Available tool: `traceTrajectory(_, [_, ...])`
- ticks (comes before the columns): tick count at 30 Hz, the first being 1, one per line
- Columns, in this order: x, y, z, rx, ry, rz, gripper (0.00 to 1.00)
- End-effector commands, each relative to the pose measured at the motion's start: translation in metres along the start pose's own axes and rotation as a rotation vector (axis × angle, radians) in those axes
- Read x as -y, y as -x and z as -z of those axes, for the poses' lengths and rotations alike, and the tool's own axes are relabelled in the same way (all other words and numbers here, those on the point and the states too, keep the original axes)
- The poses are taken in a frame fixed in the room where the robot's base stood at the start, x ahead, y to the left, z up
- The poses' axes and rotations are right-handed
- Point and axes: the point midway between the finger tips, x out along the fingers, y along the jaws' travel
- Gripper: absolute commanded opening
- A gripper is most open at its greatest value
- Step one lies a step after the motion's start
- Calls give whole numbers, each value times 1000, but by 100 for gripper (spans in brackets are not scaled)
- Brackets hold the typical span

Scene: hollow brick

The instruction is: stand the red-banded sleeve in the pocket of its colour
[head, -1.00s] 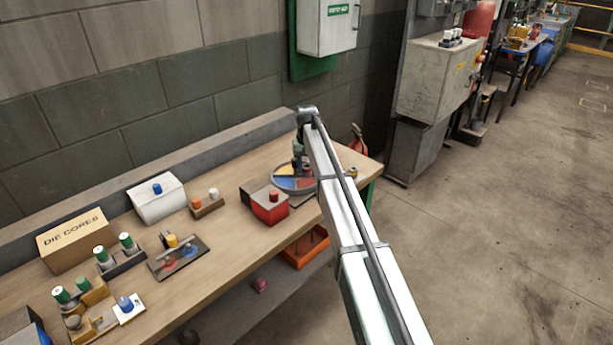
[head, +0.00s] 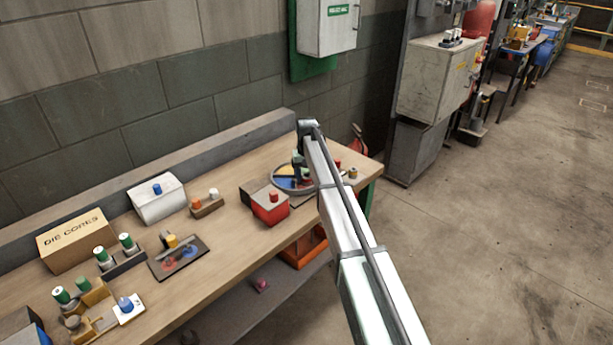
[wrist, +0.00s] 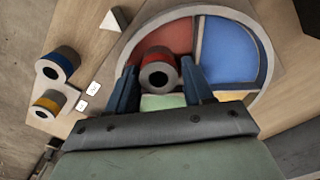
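The red-banded sleeve (wrist: 158,72) is a dark grey ring with a red band, its hole facing the wrist camera. It looks upright between my gripper's (wrist: 160,85) two dark blue fingers, which press close on both sides. In the wrist view it overlaps the red pocket (wrist: 176,37) of the round grey dish (wrist: 131,43); whether its lower end touches the pocket floor is hidden. The blue (wrist: 235,50) and green (wrist: 160,101) pockets also show. In the head view my gripper (head: 299,172) is over the dish (head: 277,188), and my arm hides the sleeve.
A blue-banded sleeve (wrist: 58,65) and a yellow-banded sleeve (wrist: 50,104) stand outside the dish. A red box (head: 270,207) with a knob is left of the dish in the head view. A wooden block (head: 207,206) with pegs is farther left.

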Motion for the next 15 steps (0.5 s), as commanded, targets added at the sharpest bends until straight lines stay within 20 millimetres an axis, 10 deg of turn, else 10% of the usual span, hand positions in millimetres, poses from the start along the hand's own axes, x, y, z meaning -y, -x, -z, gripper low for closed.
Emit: traceTrajectory(15, [0,35,1,-2,0,0,51])
